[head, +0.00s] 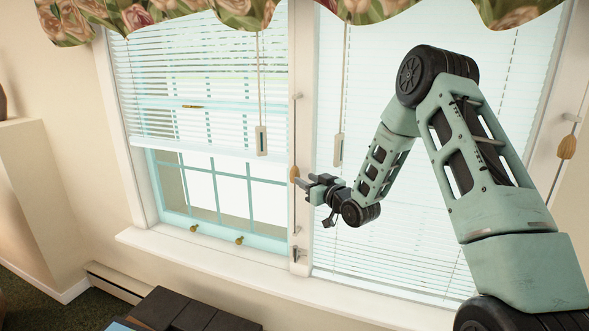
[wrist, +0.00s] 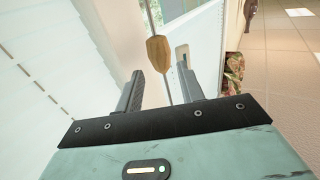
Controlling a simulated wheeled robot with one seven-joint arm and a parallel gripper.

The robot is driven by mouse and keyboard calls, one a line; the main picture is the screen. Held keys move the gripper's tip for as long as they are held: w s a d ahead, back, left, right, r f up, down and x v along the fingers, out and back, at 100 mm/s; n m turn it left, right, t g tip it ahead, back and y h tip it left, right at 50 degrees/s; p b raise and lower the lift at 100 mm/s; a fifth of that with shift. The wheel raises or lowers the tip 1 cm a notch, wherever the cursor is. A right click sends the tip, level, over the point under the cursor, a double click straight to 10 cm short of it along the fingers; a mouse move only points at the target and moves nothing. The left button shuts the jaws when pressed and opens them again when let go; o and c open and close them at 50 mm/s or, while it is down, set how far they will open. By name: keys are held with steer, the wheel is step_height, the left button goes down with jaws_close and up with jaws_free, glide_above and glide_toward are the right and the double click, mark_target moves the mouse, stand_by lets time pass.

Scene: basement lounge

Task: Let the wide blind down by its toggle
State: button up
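In the head view, the left blind (head: 190,110) hangs partway down its window. The right blind (head: 430,215) looks wider and reaches down near the sill. Pale slotted toggles hang on cords, one at the left blind (head: 262,140) and one at the right blind (head: 339,150). A wooden tassel (head: 294,174) hangs on a cord at the post between the windows. My gripper (head: 306,185) is beside this tassel. In the wrist view, my gripper (wrist: 160,76) is open, the wooden tassel (wrist: 159,50) shows just beyond the fingertips, and its cord runs down between the fingers.
A cleat (head: 296,254) sits low on the post. Another wooden tassel (head: 568,147) hangs at the far right. The white sill (head: 250,275) runs below the windows, and a floral valance (head: 190,18) hangs above. A dark slatted piece (head: 185,312) stands in front at lower left.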

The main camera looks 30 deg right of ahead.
mark_target(298, 175)
steer(key=w, duration=0.2)
steer(key=w+p, duration=0.1)
steer(key=w, duration=0.1)
steer(key=w+p, duration=0.1)
steer(key=w, duration=0.2)
steer(key=shift+a, duration=0.25)
jaws_close()
